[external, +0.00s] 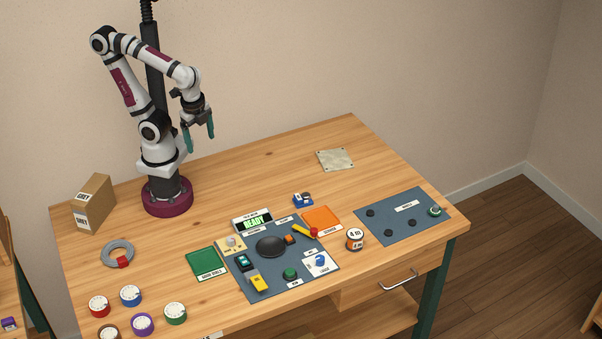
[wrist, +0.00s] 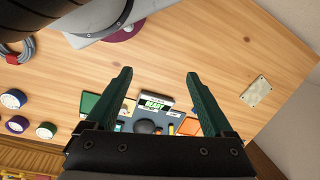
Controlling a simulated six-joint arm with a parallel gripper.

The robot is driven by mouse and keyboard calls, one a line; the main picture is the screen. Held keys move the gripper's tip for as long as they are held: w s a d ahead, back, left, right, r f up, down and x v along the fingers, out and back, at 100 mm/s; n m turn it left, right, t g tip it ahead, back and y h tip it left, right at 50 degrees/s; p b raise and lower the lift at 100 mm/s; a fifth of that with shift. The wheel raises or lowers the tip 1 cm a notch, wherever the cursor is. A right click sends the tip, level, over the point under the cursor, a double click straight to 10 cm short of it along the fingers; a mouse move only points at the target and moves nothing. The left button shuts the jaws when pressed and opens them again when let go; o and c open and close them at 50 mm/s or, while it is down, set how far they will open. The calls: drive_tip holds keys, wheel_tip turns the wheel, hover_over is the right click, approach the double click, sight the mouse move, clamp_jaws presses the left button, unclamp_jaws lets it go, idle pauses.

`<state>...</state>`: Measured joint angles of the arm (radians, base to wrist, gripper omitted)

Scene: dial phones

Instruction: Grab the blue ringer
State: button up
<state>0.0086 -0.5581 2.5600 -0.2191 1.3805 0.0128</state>
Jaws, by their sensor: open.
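A small blue box-like piece with white and dark parts on top (external: 302,200) stands on the wood behind the orange square; it looks like the blue ringer, but its details are too small to be sure. A round blue piece with a white dial face (external: 130,295) stands among similar dials at the front left. My gripper (external: 200,143) hangs high above the table near my base, well left of and above the blue box. In the wrist view, its green fingers (wrist: 159,75) are spread, with nothing between them.
A dark mat (external: 262,288) holds a black dome, a green button and small parts. A lit READY display (external: 253,222) stands behind it. A striped roll (external: 355,239) and a second mat (external: 390,232) lie right. A cardboard box (external: 93,203) stands left. The back table is mostly clear.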

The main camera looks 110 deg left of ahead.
drive_tip(key=shift+o, duration=0.6)
drive_tip(key=n+t+h, duration=0.8)
drive_tip(key=n+h, duration=0.5)
drive_tip(key=n, duration=1.8)
hover_over(302, 194)
drive_tip(key=s+a, duration=0.8)
drive_tip(key=a, duration=0.3)
wheel_tip(302, 194, down, 16)
drive_tip(key=shift+s+d+r, duration=0.1)
drive_tip(key=shift+d, duration=0.05)
drive_tip(key=shift+t, duration=0.3)
drive_tip(key=x, duration=0.9)
drive_tip(key=f+x, duration=0.1)
drive_tip(key=x, duration=0.4)
drive_tip(key=shift+d+f, duration=0.1)
drive_tip(key=shift+f, duration=0.05)
drive_tip(key=shift+w+d+f+y, duration=0.15)
drive_tip(key=shift+w+d+y, duration=0.15)
drive_tip(key=shift+w, duration=0.05)
clamp_jaws()
